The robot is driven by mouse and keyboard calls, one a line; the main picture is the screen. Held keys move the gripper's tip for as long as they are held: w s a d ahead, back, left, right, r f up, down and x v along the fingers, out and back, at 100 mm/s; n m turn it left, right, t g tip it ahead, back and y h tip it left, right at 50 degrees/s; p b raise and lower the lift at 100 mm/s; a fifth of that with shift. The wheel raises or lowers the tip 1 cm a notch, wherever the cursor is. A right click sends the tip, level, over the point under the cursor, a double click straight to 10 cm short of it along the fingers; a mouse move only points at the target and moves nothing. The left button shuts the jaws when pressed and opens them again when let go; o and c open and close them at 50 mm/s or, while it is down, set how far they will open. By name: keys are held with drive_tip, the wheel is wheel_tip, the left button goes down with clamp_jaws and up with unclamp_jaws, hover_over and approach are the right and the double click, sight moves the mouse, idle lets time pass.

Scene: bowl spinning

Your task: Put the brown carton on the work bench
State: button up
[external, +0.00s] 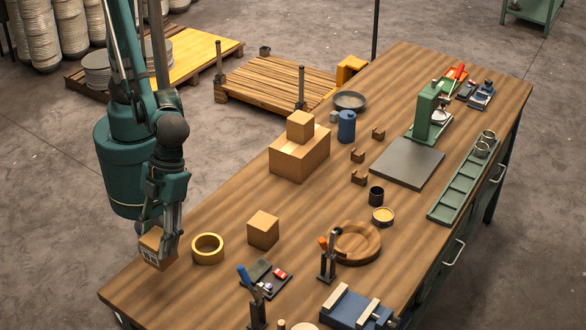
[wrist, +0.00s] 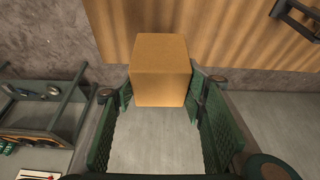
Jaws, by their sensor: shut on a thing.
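A small brown carton (external: 155,252) with dark print on its side is held between the fingers of my gripper (external: 163,232). It is at the near left edge of the wooden work bench (external: 180,295). In the wrist view the carton (wrist: 160,70) sits between the two green finger pads, with the bench edge behind it and grey floor below. I cannot tell whether the carton touches the bench. Another brown carton (external: 263,230) stands on the bench, and a small carton (external: 300,126) sits on a larger one (external: 300,160).
A yellow ring (external: 207,248) lies on the bench just right of my gripper. Bare bench shows near the front left corner.

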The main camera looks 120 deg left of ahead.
wheel_tip(320, 180, up, 4)
drive_tip(key=shift+f, duration=0.25)
drive_tip(key=shift+w+a+r, duration=0.1)
drive_tip(key=shift+w+r, duration=0.1)
drive_tip(key=shift+r, duration=0.1)
drive_tip(key=w+a+n+t, duration=0.1)
drive_tip(key=w+a+n, duration=0.2)
drive_tip(key=w+a, duration=0.8)
drive_tip(key=w+a+n+t+y+p, duration=0.1)
drive_tip(key=w+a+n, duration=0.2)
drive_tip(key=w+a, duration=0.75)
drive_tip(key=w+a+n+t, duration=0.1)
drive_tip(key=w+a+n, duration=0.35)
drive_tip(key=a, duration=1.25)
drive_tip(key=w+a+n+t+y+p, duration=0.2)
drive_tip(key=a+n, duration=0.5)
drive_tip(key=a, duration=4.1)
drive_tip(key=shift+g+y, duration=0.3)
drive_tip(key=shift+y, duration=0.4)
drive_tip(key=shift+a+f+b, duration=0.2)
drive_tip(key=shift+f+b, duration=0.25)
drive_tip(key=shift+f, duration=2.1)
